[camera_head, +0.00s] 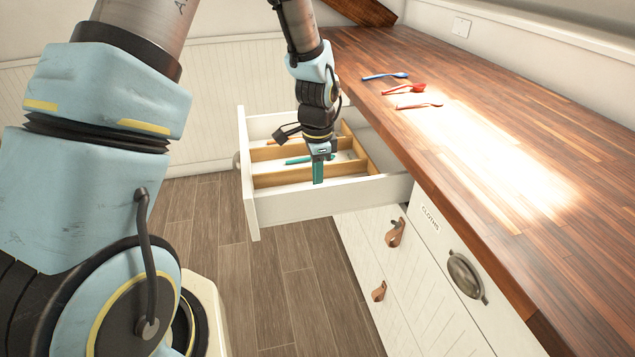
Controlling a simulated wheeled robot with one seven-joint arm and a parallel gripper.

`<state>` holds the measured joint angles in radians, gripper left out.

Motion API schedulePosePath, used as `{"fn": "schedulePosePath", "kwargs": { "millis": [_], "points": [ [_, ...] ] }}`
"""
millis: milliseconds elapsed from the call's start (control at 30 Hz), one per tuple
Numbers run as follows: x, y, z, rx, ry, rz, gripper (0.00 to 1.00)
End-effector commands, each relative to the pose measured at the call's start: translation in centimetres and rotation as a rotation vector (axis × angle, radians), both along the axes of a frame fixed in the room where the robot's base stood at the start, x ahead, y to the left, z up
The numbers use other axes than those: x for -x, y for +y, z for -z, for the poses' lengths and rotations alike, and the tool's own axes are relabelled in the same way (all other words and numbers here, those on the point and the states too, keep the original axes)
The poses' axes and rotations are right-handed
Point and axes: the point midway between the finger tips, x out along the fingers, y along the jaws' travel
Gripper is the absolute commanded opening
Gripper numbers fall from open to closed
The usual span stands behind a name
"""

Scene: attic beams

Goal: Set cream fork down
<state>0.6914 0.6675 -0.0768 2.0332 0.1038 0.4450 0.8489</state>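My gripper (319,168) points down over the open drawer (292,208), above its middle compartments. Its teal fingers appear as one narrow shape, so I cannot tell whether they are open, shut or holding something. I cannot make out a cream fork in or under the gripper. A pale pinkish utensil (418,105) lies on the wooden countertop (480,130); its type and exact colour are hard to tell in the bright light. The drawer has wooden dividers (300,176). A green utensil (297,160) lies in a middle compartment, and an orange one (275,141) lies farther back.
A red spoon-like utensil (404,89) and a blue utensil (385,76) lie on the countertop near its left edge. The right of the countertop is clear. The drawer juts out over the floor (265,290).

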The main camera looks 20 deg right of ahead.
Motion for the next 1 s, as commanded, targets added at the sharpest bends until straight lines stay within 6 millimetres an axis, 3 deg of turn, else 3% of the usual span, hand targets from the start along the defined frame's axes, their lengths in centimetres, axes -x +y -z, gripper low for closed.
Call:
{"fn": "schedulePosePath", "kwargs": {
  "millis": [100, 433, 467, 700, 1000],
  "points": [
    [0.02, 0.03, 1.06, -0.001, 0.000, 0.000, 0.00],
    [-0.02, 0.02, 1.43, 0.000, -0.001, 0.000, 0.00],
    [-0.03, 0.00, 1.43, 0.000, -0.001, 0.000, 0.14],
    [-0.03, 0.00, 1.34, 0.000, -0.001, 0.000, 0.41],
    [-0.03, 0.00, 1.08, 0.001, -0.001, 0.000, 0.43]
  ]
}}
